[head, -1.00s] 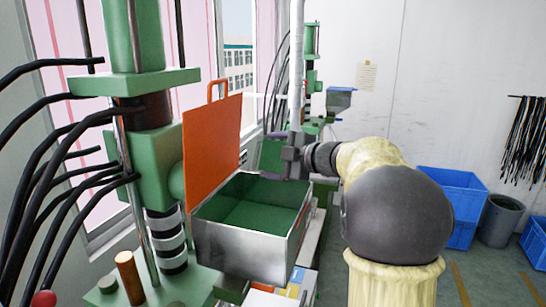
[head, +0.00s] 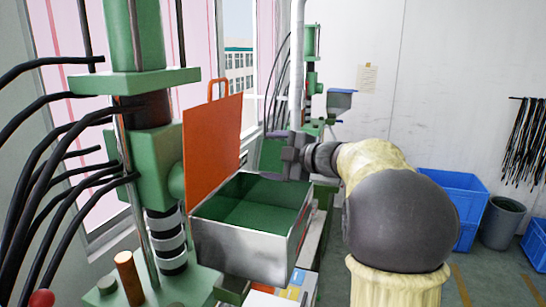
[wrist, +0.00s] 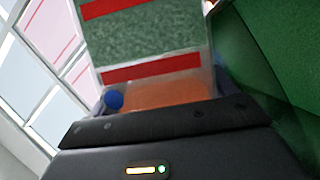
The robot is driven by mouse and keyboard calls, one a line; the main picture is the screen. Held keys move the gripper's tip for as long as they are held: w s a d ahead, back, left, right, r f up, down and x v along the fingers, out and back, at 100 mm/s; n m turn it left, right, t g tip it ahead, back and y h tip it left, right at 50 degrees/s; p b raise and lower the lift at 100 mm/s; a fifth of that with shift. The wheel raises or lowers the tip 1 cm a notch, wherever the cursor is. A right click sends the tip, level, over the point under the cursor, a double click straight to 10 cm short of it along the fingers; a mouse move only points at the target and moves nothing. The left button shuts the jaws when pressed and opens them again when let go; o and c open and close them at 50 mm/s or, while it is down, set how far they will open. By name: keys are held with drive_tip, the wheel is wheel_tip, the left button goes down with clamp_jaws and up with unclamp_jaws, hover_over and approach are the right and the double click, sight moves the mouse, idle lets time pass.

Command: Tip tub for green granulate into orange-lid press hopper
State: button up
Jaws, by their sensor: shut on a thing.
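The press hopper (head: 245,247) is a metal box with a green inside, open at the top. Its orange lid (head: 212,145) stands upright on the left side. My gripper (head: 286,154) is at the hopper's far right corner, just above the rim. In the wrist view, my gripper (wrist: 158,98) is shut on the tub (wrist: 152,69), which shows red bands and a speckled green area. In the head view the tub is partly hidden behind the lid and gripper, and its tilt is hard to judge. I cannot tell whether granulate lies in the hopper.
A green press (head: 150,160) with black hoses stands at the left. Another press with a small hopper (head: 341,100) stands behind. Blue crates (head: 452,200) and a grey bin (head: 502,222) are on the floor at right. A window is at the left.

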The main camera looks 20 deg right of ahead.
drive_tip(key=shift+r+b, duration=0.1)
drive_tip(key=shift+b, duration=0.25)
idle(0.4)
drive_tip(key=shift+a, duration=0.3)
drive_tip(key=shift+s+d, duration=0.1)
drive_tip(key=shift+s, duration=0.1)
drive_tip(key=shift+d, duration=0.25)
drive_tip(key=shift+s+a, duration=0.1)
drive_tip(key=shift+a, duration=0.15)
drive_tip(key=shift+s+a+n+b, duration=0.15)
drive_tip(key=shift+n+b, duration=0.15)
drive_tip(key=shift+b, duration=0.3)
drive_tip(key=shift+s+a+r+n+t+b, duration=0.1)
drive_tip(key=shift+s+a+n+t+b, duration=0.3)
drive_tip(key=shift+b, duration=0.65)
drive_tip(key=shift+s+a+r+n+t+b, duration=0.1)
drive_tip(key=shift+s+a+n+b, duration=0.3)
drive_tip(key=shift+s+b, duration=0.5)
idle(3.7)
